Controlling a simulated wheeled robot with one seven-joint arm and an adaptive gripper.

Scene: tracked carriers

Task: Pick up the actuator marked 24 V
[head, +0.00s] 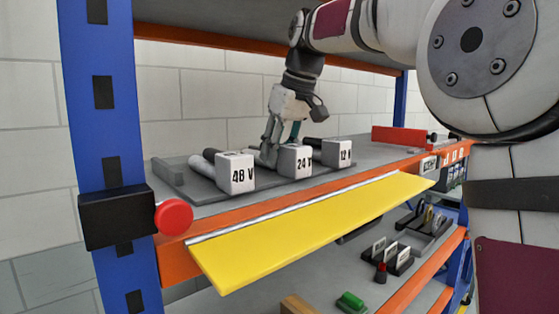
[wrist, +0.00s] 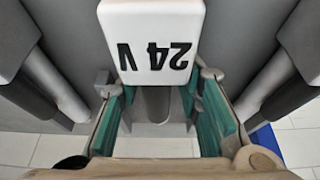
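The 24 V actuator (head: 295,161) lies between two others on the upper shelf, its white marked block toward the front. In the wrist view its block (wrist: 152,42) shows 24 V upside down, with a grey body behind it. My gripper (head: 280,143) is over the actuator's rear part, pointing down. In the wrist view its teal-padded fingers (wrist: 163,100) stand apart on either side of the grey body, with gaps visible. Whether either finger touches it is unclear. The 48 V actuator (head: 235,172) is on the left and the 12 V one (head: 337,152) on the right.
A yellow panel (head: 310,230) slopes from the upper shelf's front edge. A red knob (head: 174,216) sits by the left blue post (head: 100,120). A red block (head: 397,138) stands farther right. The lower shelf holds a green part (head: 351,301) and small racks.

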